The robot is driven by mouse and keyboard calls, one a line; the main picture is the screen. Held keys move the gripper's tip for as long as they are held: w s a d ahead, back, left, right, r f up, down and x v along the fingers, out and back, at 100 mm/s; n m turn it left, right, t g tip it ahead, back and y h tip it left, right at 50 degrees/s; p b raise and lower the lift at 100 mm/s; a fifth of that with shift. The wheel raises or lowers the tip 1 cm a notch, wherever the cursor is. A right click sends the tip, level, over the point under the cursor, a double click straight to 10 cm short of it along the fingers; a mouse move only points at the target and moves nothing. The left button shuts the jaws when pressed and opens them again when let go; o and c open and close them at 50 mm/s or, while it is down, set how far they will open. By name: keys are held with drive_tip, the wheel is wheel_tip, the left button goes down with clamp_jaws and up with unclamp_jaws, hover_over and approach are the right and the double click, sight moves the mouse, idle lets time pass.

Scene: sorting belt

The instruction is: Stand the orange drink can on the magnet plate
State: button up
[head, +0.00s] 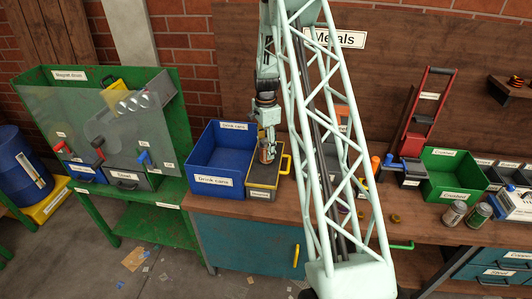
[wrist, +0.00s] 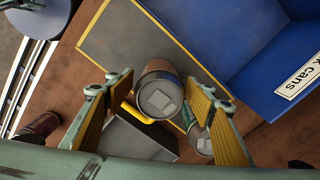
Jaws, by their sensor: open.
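The orange drink can (head: 267,154) is upright at the yellow-edged grey magnet plate (head: 262,174), near its far right part. In the wrist view, the can (wrist: 158,72) shows an orange-brown side and a silver lid, and the grey plate (wrist: 125,45) lies below it. It appears to stand on the plate, though its base is hidden. My gripper (head: 268,138) is open around the can. In the wrist view, the fingers of my gripper (wrist: 160,84) lie on either side of the can, with visible gaps.
A blue drink cans bin (head: 218,182) stands just left of the plate. A yellow handle (head: 286,164) rises at its right. Another can (wrist: 203,143) shows near the right finger.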

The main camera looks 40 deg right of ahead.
drive_tip(key=shift+r, duration=4.7)
